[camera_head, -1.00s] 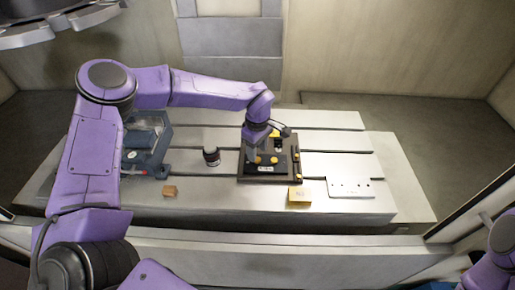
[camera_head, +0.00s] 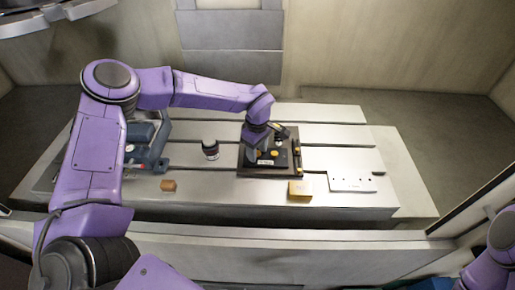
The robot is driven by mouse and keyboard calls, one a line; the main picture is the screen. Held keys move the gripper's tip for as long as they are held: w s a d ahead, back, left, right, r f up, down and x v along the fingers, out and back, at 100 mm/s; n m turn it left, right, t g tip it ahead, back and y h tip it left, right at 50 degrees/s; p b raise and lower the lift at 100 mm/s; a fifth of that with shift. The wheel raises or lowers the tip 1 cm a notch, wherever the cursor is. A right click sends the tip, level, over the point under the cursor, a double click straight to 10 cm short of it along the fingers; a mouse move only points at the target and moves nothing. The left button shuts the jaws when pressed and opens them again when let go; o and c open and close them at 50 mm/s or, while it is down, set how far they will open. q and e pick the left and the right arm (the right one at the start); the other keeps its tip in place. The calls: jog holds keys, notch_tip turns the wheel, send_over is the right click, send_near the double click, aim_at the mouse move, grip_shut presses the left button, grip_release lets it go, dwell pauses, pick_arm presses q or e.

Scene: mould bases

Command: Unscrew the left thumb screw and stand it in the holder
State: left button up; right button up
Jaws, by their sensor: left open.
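The dark mould base (camera_head: 244,171) lies on the table, with a black plate bearing a small pale label on it. My left gripper (camera_head: 252,156) is open and points down over the left part of the plate. A yellow-topped thumb screw (camera_head: 273,153) shows to its right. The left thumb screw is hidden at or behind the gripper; I cannot tell whether the fingers touch it. The holder seems to be the white plate with small dark holes (camera_head: 352,183) at the right. My right gripper is out of view.
A dark-and-white cylinder (camera_head: 210,149), a brown block (camera_head: 168,185) and a blue-grey vise (camera_head: 156,152) are at the left. A small dark piece (camera_head: 378,174) shows by the white plate's back right corner.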

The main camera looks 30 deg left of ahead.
pick_arm(q)
grip_shut()
jog(key=n+b, duration=0.1)
jog(key=n, duration=0.2)
jog(key=shift+f, duration=0.15)
jog(key=shift+n+b, duration=0.5)
jog(key=shift+n, duration=0.7)
jog(key=shift+n+b, duration=0.3)
jog(key=shift+n, duration=1.3)
jog(key=shift+r, duration=0.2)
jog(key=shift+n, duration=0.3)
